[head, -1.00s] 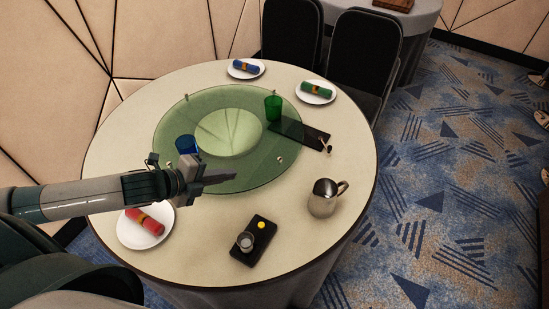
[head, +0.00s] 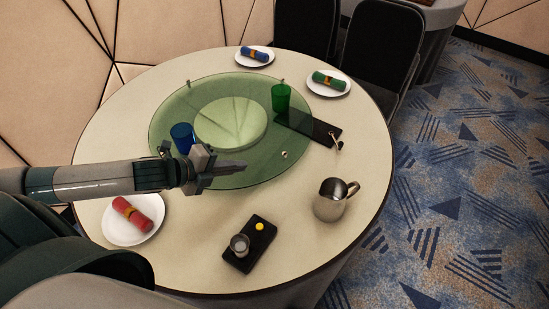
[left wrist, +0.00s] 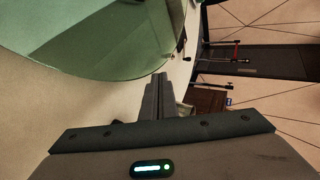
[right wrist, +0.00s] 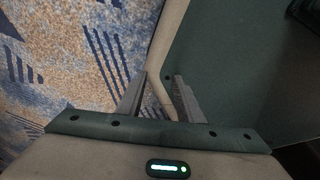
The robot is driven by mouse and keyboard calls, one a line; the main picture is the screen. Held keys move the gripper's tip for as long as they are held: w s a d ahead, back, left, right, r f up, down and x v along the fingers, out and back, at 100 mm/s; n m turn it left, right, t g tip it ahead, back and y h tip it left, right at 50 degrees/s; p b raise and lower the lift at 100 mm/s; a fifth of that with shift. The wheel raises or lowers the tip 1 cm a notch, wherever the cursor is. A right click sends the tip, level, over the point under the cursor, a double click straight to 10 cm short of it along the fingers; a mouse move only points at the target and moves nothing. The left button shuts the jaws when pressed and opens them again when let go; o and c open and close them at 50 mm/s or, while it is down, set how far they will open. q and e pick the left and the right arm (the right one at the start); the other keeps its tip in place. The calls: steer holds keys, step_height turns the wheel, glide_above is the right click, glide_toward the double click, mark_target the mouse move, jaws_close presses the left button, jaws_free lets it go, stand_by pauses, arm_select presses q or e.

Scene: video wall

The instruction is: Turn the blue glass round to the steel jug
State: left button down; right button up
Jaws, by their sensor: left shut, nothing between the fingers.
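The blue glass (head: 181,138) stands upright on the left part of the green glass turntable (head: 265,160), just behind my left gripper. The steel jug (head: 331,201) stands on the table at the right, off the turntable, its handle to the right. My left gripper (head: 245,165) is shut and empty, over the turntable's near side, between the blue glass and the jug. Its closed fingers (left wrist: 158,82) also show in the left wrist view beside the turntable rim. My right gripper (right wrist: 160,82) is open and empty, with carpet and a pale edge behind it.
A green glass (head: 281,97) stands on the turntable's far right. A dark tray (head: 318,130) reaches under its right rim. Small pegs, such as one at the near right (head: 284,155), stand at the rim. A black tray (head: 262,238) and a plate with a red napkin (head: 115,232) lie in front.

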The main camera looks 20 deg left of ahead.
mark_target(283, 157)
arm_select(q)
steer(key=shift+s+r, duration=0.1)
arm_select(e)
steer(key=shift+s, duration=0.1)
